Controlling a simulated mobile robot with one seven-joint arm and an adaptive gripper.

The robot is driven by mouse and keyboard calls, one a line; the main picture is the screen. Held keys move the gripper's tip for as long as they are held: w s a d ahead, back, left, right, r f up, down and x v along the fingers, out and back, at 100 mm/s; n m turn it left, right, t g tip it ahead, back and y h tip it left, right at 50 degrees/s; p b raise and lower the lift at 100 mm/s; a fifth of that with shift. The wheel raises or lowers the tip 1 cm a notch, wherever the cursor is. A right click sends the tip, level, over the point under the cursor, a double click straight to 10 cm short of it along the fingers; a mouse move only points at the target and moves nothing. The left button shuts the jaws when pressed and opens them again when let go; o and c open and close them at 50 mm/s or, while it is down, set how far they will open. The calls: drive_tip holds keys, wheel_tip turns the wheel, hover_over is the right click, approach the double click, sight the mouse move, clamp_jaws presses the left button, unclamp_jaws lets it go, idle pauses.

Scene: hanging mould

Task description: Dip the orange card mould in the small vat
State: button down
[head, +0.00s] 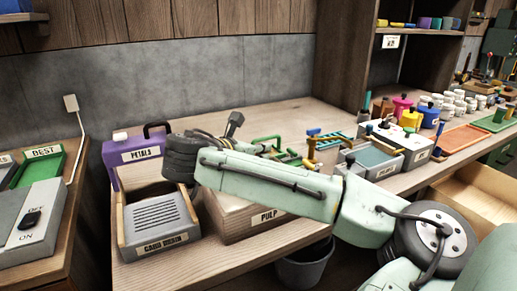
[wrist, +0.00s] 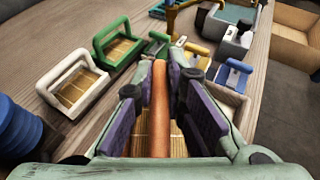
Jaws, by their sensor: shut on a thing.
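In the wrist view my gripper (wrist: 160,72) is shut on an orange-brown bar (wrist: 160,110), which looks like the handle of the orange card mould. Pale slats (wrist: 142,125) show beneath it; the rest of that mould is hidden by the fingers and palm. I cannot tell whether it is lifted off the bench. In the head view my forearm hides the gripper and mould. A grey vat with a teal surface (head: 372,157) stands on the bench right of my arm; it also shows in the wrist view (wrist: 234,14). Its label is unreadable, so I cannot confirm it is the small vat.
A white-framed mould (wrist: 73,84) and a green-framed mould (wrist: 119,46) lie left of my gripper, a blue-handled one (wrist: 233,75) right. The pulp box (head: 240,222), card drain (head: 160,217) and purple petals box (head: 128,172) stand near my arm. Pots crowd the bench's right side.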

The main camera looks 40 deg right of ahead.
drive_tip(key=shift+f+b, duration=1.85)
drive_tip(key=shift+f, duration=1.25)
drive_tip(key=shift+r, duration=0.15)
drive_tip(key=shift+r+p, duration=3.4)
drive_tip(key=shift+r, duration=0.7)
drive_tip(key=shift+w+a, duration=0.1)
drive_tip(key=shift+w, duration=0.05)
